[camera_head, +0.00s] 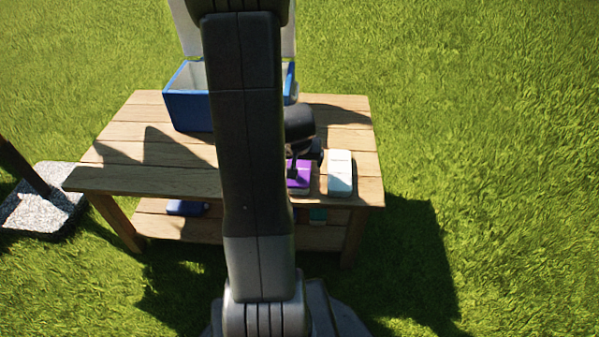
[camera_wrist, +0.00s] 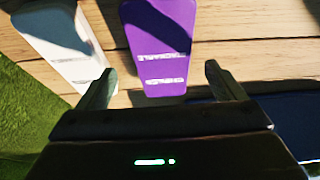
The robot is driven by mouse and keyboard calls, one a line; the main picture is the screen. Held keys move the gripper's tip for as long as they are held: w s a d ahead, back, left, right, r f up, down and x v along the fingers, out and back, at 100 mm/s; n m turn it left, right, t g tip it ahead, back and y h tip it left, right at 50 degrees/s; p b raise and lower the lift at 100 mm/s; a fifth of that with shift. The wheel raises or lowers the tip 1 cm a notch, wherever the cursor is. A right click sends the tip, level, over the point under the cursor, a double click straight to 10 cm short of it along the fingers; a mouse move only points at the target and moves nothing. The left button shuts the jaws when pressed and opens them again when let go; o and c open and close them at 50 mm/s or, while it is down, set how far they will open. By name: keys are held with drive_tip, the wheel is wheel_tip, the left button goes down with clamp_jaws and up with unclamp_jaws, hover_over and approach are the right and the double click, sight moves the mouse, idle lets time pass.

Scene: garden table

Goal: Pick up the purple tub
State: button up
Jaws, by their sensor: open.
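The purple tub (camera_head: 299,178) is on the wooden table near its front edge, partly hidden behind my arm in the head view. My gripper (camera_wrist: 165,85) is open, with one finger on each side of the tub's near end. I see gaps between the tub and both fingers; the height between them is hard to judge. In the head view my gripper (camera_head: 293,160) is at the tub, mostly hidden by the arm.
A white tub (camera_head: 340,172) stands close to the right of the purple one; in the wrist view this white tub (camera_wrist: 66,45) is near the left finger. A blue cooler (camera_head: 187,105) with a raised lid is at the back. The wooden table (camera_head: 150,180) has bare boards at left.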

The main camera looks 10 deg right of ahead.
sight(299, 164)
drive_tip(key=b+x, duration=0.1)
drive_tip(key=x, duration=0.1)
drive_tip(key=b+x, duration=0.1)
drive_tip(key=x, duration=0.2)
drive_tip(key=shift+w, duration=0.4)
drive_tip(key=shift+r, duration=0.1)
drive_tip(key=c, duration=1.2)
